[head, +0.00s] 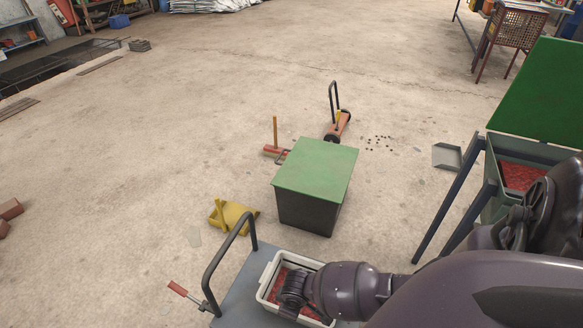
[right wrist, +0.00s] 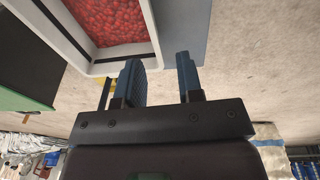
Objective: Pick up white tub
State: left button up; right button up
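The white tub (head: 264,294) stands on a grey-blue trolley (head: 236,282) at the bottom of the head view, with red pieces inside. My right arm reaches over it from the right and hides much of it. In the right wrist view the tub (right wrist: 156,28) fills the upper left, with red contents. My right gripper (right wrist: 159,78) is open there, its two blue fingers apart at the tub's lower right corner. The left finger overlaps the rim in the picture; contact cannot be told. Nothing shows gripped. My left gripper is not in view.
A dark bin with a green lid (head: 318,168) stands behind the trolley. A yellow object (head: 235,216) lies left of it, near the trolley handle (head: 227,252). A green machine on dark legs (head: 450,210) stands at the right. The floor at left is mostly clear.

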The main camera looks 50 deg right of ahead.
jog(key=shift+g+h, duration=0.4)
jog(key=shift+g, duration=0.3)
jog(key=d+f+b, duration=0.1)
jog(key=f+b, duration=0.1)
jog(key=f, duration=0.2)
jog(key=f+b, duration=0.2)
jog(key=f, duration=0.3)
jog(key=w+d+f+b, duration=0.1)
jog(key=f+b, duration=0.2)
jog(key=f, duration=0.1)
jog(key=shift+d+f, duration=0.35)
jog(key=shift+f, duration=0.3)
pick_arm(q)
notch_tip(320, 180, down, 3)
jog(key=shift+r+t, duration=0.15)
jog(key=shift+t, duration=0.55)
pick_arm(e)
jog(key=shift+w, duration=0.3)
grip_shut()
